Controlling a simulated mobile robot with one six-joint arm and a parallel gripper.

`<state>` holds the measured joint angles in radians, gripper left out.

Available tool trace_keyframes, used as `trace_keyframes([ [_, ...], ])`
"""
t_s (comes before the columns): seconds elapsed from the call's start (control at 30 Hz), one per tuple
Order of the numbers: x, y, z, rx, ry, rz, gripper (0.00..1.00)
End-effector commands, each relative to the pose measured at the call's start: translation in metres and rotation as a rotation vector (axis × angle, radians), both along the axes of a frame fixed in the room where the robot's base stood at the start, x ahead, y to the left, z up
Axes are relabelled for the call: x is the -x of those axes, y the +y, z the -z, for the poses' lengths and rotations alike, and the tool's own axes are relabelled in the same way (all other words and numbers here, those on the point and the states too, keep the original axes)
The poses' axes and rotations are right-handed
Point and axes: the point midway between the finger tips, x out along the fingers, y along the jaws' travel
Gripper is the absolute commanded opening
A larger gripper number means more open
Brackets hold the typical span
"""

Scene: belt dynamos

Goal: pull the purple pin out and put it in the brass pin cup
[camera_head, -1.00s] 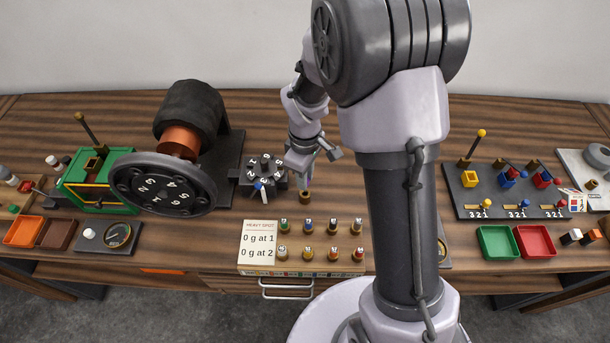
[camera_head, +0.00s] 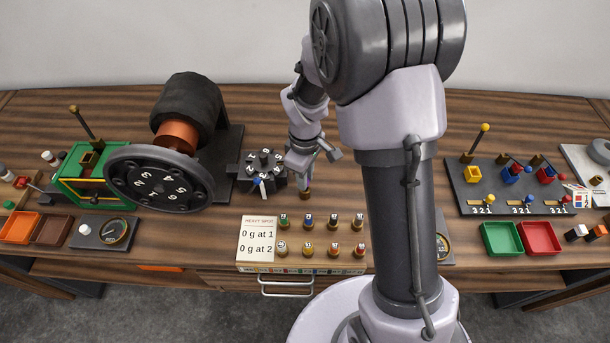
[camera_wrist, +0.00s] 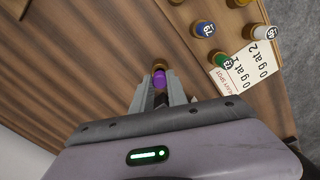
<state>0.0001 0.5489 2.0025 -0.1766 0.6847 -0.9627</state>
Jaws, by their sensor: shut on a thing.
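My gripper (camera_wrist: 160,90) is shut on the purple pin (camera_wrist: 159,79), which shows between the fingertips in the wrist view. The small brass pin cup (camera_wrist: 159,65) lies straight beyond the pin's end. In the head view the cup (camera_head: 305,194) stands on the table right of the black numbered block, and my gripper (camera_head: 307,177) is right above it, pointing down. The pin's tip is at or just over the cup's mouth; I cannot tell whether it is inside. The fingers hide most of the pin.
The black numbered block (camera_head: 263,171) with a few levers stands close left of the cup. Several brass holders with coloured numbered tops (camera_head: 308,224) and the white "heavy spot" card (camera_head: 257,239) are in front. The big black dial wheel (camera_head: 160,183) is further left.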

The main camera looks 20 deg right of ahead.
Motion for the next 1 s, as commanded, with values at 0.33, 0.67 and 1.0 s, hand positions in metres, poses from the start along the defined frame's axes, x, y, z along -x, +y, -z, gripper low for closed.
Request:
trace_keyframes([
  [0.33, 0.0, 0.0, 0.01, -0.001, 0.001, 0.0, 0.0],
  [0.67, 0.0, 0.0, 0.016, 0.0, 0.001, 0.0, 0.27],
  [1.0, 0.0, 0.0, 0.016, 0.0, 0.0, 0.0, 0.44],
])
